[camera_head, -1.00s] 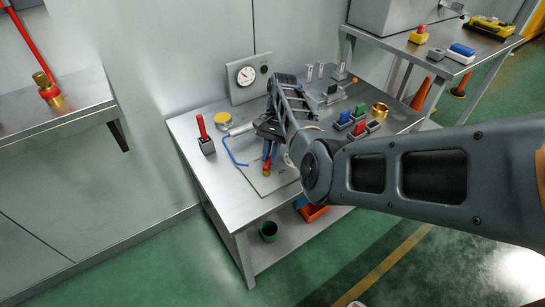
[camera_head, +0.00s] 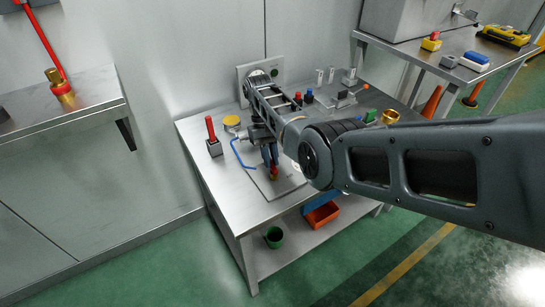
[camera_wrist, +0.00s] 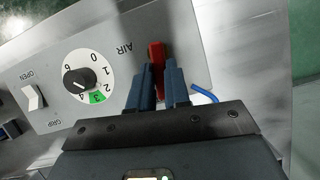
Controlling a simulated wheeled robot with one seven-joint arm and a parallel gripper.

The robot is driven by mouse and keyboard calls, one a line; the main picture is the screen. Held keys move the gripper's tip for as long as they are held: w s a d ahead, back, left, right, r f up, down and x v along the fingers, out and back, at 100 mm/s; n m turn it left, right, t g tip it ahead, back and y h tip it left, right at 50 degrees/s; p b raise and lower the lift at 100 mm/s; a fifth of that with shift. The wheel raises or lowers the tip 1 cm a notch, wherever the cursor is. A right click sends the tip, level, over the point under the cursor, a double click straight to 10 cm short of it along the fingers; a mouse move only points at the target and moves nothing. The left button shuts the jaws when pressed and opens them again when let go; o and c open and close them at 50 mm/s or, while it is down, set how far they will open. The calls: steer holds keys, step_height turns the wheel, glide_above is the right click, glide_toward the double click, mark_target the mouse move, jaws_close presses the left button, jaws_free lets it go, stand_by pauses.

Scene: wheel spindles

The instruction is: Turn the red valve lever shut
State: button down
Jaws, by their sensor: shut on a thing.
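The red valve lever (camera_wrist: 157,60) shows in the wrist view beside the word AIR on a grey panel (camera_wrist: 110,35). My gripper (camera_wrist: 158,75) is shut on it, with a dark blue finger on each side. In the head view my gripper (camera_head: 270,153) points down over a plate (camera_head: 283,187) on the steel table. A small red part (camera_head: 274,172) shows at its fingertips. My arm hides much of the plate. The lever's base and its exact angle are hidden by the fingers.
The panel carries a numbered dial (camera_wrist: 79,75) and a white switch (camera_wrist: 34,97). A blue hose (camera_head: 238,155) lies left of my gripper. A red-handled lever in a grey base (camera_head: 214,148) stands at the table's left. Red and blue parts stand behind my arm.

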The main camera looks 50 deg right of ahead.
steer(key=shift+a+n+h, duration=0.15)
steer(key=shift+n+h, duration=0.25)
steer(key=shift+n, duration=0.4)
steer(key=shift+w, duration=0.1)
steer(key=c, duration=1.1)
jaws_free()
steer(key=shift+b+v, duration=0.3)
steer(key=shift+v, duration=3.6)
